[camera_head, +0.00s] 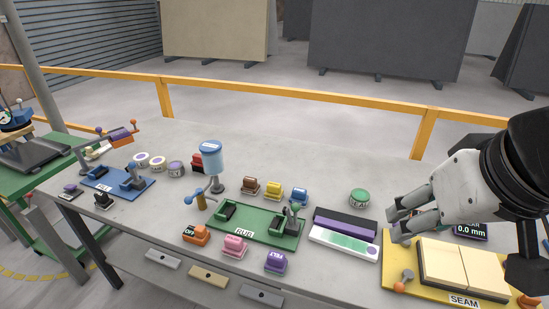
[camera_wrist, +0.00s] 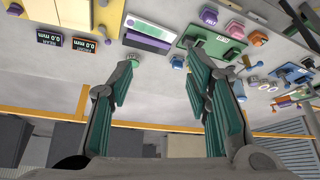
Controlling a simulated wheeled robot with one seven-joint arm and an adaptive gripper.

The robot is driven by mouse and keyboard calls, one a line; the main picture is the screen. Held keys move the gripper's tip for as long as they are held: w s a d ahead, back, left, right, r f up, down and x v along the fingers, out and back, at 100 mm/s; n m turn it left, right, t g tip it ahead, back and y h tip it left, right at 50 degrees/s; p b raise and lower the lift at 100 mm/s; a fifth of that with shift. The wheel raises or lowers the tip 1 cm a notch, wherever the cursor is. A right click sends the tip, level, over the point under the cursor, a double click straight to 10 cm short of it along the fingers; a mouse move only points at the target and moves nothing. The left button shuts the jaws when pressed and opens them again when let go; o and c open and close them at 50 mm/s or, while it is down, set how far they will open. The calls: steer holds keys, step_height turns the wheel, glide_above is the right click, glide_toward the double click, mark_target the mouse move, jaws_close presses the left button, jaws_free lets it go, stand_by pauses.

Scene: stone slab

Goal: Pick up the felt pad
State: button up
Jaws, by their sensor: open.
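The felt pad appears to be the purple block (camera_head: 275,262) with a white label that seems to read FELT. It sits on the grey slab near the front edge, in front of the green RUB board. In the wrist view a purple block (camera_wrist: 208,17) shows near the top edge, small and far off. My gripper (camera_head: 399,222) is at the right, above the slab beside the yellow SEAM board, well to the right of the purple block. In the wrist view my gripper (camera_wrist: 163,58) has its fingers spread with nothing between them.
The green RUB board (camera_head: 238,231) with clamps lies behind the purple block. A pink block (camera_head: 235,246) and an orange OFF block (camera_head: 195,234) are to its left. A purple-and-white tray (camera_head: 342,243) and the yellow SEAM board (camera_head: 402,299) lie right. A green round tin (camera_head: 360,197) stands behind.

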steer(key=shift+o, duration=0.4)
steer(key=shift+w, duration=0.1)
steer(key=n+g+b, duration=0.2)
steer(key=n+g, duration=0.4)
steer(key=n, duration=0.8)
glide_above(276, 255)
step_height(276, 255, down, 25)
step_height(276, 255, down, 9)
steer(key=shift+a+r, duration=0.15)
steer(key=shift+f+p, duration=0.7)
steer(key=shift+f, duration=1.9)
jaws_close()
